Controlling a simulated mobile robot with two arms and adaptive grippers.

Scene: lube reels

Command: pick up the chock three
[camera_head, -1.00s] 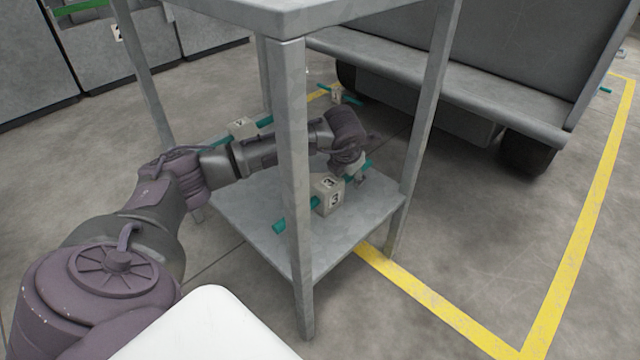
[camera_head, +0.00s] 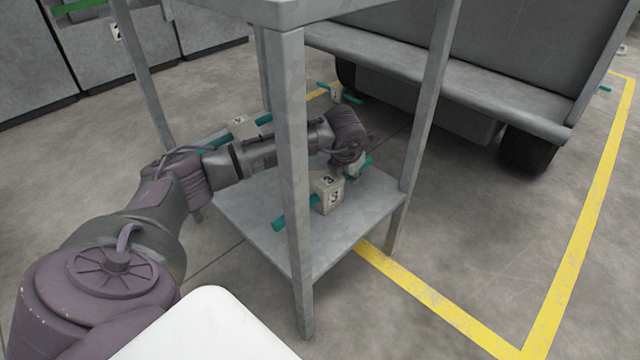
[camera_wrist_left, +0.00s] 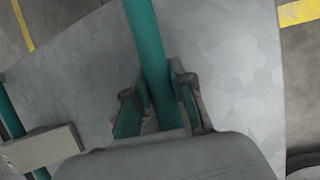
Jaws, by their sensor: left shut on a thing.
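Chock three (camera_head: 328,194) is a pale block marked 3 with a teal bar through it, at the lower shelf of the grey metal stand. My left gripper (camera_head: 357,174) reaches in between the stand's legs and is shut on the far part of the teal bar. In the left wrist view the teal bar (camera_wrist_left: 148,45) runs between the two fingers (camera_wrist_left: 160,100). The block is mostly hidden there behind the gripper. I cannot tell whether the chock is clear of the shelf. My right gripper is not in view.
The lower shelf (camera_head: 350,228) sits between grey legs (camera_head: 292,180), close to my arm. A second chock (camera_head: 241,126) is behind my forearm. Another chock (camera_head: 336,93) lies on the floor by the grey vehicle (camera_head: 440,75). Yellow lines mark the open floor at right.

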